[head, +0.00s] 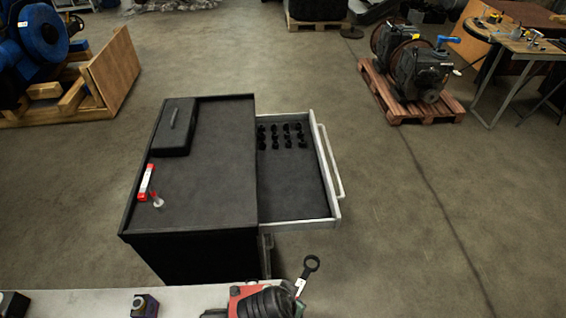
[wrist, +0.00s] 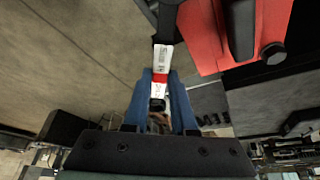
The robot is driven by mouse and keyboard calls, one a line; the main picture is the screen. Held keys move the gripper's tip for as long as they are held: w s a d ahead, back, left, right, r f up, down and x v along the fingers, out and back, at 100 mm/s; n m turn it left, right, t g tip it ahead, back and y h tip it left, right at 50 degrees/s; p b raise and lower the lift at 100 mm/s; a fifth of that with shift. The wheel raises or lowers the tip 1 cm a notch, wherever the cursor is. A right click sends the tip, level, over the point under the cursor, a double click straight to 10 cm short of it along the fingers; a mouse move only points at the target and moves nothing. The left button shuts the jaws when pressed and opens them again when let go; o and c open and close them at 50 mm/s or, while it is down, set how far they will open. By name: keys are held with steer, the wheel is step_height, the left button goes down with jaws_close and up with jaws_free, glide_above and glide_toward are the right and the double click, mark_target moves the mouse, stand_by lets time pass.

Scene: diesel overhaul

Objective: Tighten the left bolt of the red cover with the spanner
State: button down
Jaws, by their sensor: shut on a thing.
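The spanner (wrist: 162,56) has a white and red handle and black metal ends. My gripper (wrist: 160,78) is shut on its handle, with a blue-grey finger on each side. In the head view, the black ring end of the spanner (head: 311,263) points away from the bench, over the floor. The red cover (wrist: 225,35) is beside the spanner, to its right in the wrist view. It shows partly in the head view (head: 235,299), behind my dark arm. A dark bolt head (wrist: 273,53) sits at one corner of the cover, apart from the spanner. I cannot tell which bolt it is.
A pale bench (head: 80,300) runs along the bottom edge with a small dark block (head: 144,305) on it. Beyond stands a black cabinet (head: 215,195) with its drawer (head: 290,195) open, holding several sockets. A red-and-white item (head: 147,182) lies on top.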

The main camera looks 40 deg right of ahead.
steer(key=s+m, duration=0.1)
steer(key=s+m+g, duration=0.1)
steer(key=m, duration=0.1)
steer(key=shift+s+d, duration=0.3)
stand_by(0.3)
steer(key=w+n, duration=0.1)
steer(key=w+r+n+t, duration=0.1)
steer(key=w+n, duration=0.1)
steer(key=shift+a+r+n, duration=0.35)
steer(key=shift+a+n, duration=0.05)
stand_by(0.3)
